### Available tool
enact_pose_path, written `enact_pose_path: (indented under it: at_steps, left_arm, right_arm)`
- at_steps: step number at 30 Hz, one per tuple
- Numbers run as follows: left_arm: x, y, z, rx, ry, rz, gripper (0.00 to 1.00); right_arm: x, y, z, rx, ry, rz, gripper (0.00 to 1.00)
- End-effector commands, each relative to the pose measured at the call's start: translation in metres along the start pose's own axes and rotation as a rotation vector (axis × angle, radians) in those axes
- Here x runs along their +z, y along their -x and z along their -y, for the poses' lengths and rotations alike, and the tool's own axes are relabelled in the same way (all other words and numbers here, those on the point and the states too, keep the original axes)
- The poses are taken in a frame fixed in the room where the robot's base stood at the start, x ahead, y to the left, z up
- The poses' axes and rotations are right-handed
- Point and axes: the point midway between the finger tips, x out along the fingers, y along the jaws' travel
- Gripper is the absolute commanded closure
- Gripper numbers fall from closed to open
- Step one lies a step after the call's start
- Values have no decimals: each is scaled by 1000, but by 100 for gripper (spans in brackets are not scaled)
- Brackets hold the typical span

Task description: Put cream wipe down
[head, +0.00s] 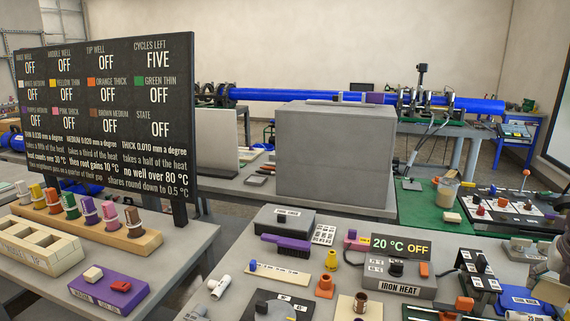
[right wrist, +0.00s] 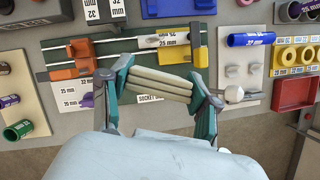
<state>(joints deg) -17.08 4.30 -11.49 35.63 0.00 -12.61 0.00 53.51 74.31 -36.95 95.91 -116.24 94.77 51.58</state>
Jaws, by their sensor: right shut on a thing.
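The cream wipe (right wrist: 161,84) is a folded, layered cream pad. In the right wrist view my right gripper (right wrist: 163,80) is shut on it, with a teal finger at each end. The wipe is in front of a board with a grey rail and an orange block; I cannot tell whether it touches anything. In the head view part of my right gripper (head: 548,270) shows at the right edge, with the cream wipe (head: 550,291) partly cut off there. My left gripper is not in view.
A blue holder (head: 523,299) lies close to the right gripper. An iron heater box (head: 400,273) and a grey block (head: 335,155) stand on the bench. A purple tray (head: 108,292) is at front left. A red tray (right wrist: 296,94) is at right in the wrist view.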

Motion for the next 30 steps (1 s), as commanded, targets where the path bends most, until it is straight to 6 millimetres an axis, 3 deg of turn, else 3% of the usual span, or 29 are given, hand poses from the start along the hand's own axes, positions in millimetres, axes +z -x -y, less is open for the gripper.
enact_pose_path:
  at_steps: [11,23,30]
  left_arm:
    - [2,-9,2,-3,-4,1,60]
    - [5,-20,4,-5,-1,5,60]
    - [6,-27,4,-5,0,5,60]
  right_arm:
    - [-54,-21,-55,243,582,-2,60]
    - [-138,-34,-120,613,1454,0,60]
    - [-198,-35,-151,855,2040,1,60]
